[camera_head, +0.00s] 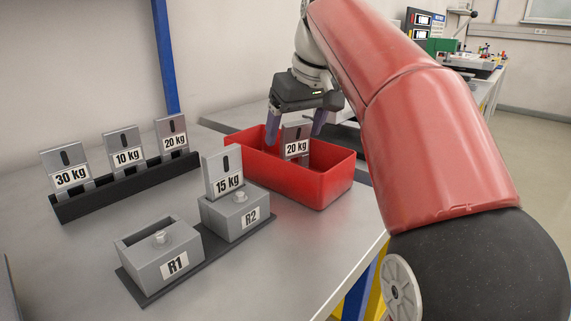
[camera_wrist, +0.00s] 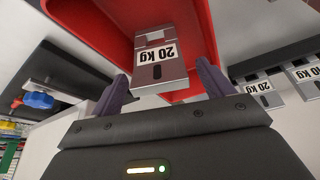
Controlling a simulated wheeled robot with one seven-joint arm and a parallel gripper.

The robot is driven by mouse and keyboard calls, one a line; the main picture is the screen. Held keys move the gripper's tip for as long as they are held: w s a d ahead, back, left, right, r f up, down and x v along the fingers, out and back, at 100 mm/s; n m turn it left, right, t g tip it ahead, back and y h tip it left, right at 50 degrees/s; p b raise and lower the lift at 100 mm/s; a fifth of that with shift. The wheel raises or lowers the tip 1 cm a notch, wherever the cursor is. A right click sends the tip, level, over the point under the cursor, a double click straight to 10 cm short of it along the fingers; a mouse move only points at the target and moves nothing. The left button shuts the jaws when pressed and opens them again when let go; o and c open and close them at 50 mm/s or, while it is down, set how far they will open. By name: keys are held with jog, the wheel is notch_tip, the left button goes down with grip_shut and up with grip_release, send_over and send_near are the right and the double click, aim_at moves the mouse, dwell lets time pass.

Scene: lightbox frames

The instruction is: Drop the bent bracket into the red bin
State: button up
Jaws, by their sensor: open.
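A grey plate bracket labelled 20 kg (camera_head: 296,149) is inside the red bin (camera_head: 327,187), with its upper part showing above the near wall. The wall hides its lower end, and I cannot tell whether it is bent. My gripper (camera_head: 296,128) is open above the bin, one finger to each side of the bracket's top. In the wrist view the bracket (camera_wrist: 160,72) lies between and ahead of the spread fingers of my gripper (camera_wrist: 164,82), with a gap on both sides. The red bin (camera_wrist: 200,35) surrounds it there.
A black rack (camera_head: 128,190) at the left holds plates labelled 30 kg, 10 kg and 20 kg. Grey block R1 (camera_head: 150,268) has a bolt and no plate. Block R2 (camera_head: 238,222) holds a 15 kg plate (camera_head: 222,172). The table front (camera_head: 290,275) is clear.

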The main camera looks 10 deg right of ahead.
jog(key=a+p+v, duration=0.1)
jog(key=v, duration=0.6)
jog(key=shift+d+r+p, duration=0.35)
jog(key=shift+d, duration=0.2)
jog(key=shift+s, duration=0.2)
